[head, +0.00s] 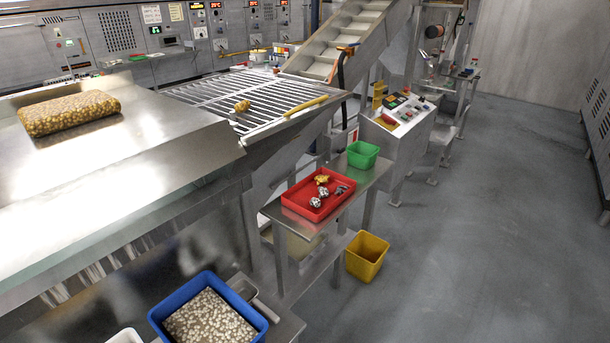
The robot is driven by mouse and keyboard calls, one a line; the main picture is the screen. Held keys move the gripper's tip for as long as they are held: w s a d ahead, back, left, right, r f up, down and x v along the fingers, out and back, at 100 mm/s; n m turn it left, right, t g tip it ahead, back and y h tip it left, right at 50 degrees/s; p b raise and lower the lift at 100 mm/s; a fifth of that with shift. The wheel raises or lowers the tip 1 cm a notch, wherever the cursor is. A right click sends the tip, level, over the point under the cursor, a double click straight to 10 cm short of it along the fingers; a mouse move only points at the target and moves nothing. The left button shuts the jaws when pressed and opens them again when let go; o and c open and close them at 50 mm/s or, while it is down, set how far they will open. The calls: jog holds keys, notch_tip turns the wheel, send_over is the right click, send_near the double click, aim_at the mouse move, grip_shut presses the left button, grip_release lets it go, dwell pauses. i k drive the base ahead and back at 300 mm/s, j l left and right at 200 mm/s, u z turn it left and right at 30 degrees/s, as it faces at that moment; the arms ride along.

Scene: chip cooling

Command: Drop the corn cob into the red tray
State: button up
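The red tray (289,201) stands on a small steel side table right of the large machine. Inside it lie a small yellow piece (321,179) and a few shiny metallic pieces (318,196). On the slatted metal grate (205,97) lie a short, lumpy yellow object (242,105) and a long, thin yellow object (305,106) near the right edge. They are too small to tell for certain which is the corn cob. My gripper is not in view.
A green bin (362,154) stands behind the tray, and a yellow bin (366,256) is on the floor. A blue tub (168,304) is at the front. A filled bag (68,113) lies on the steel surface. The floor at right is clear.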

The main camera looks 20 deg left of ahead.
aim_at(307, 189)
jog(key=i+u, duration=0.1)
jog(key=u, duration=0.4)
jog(key=i+l+u, duration=0.4)
jog(key=l, duration=0.25)
jog(key=i+l+u, duration=0.2)
jog(key=l, duration=0.15)
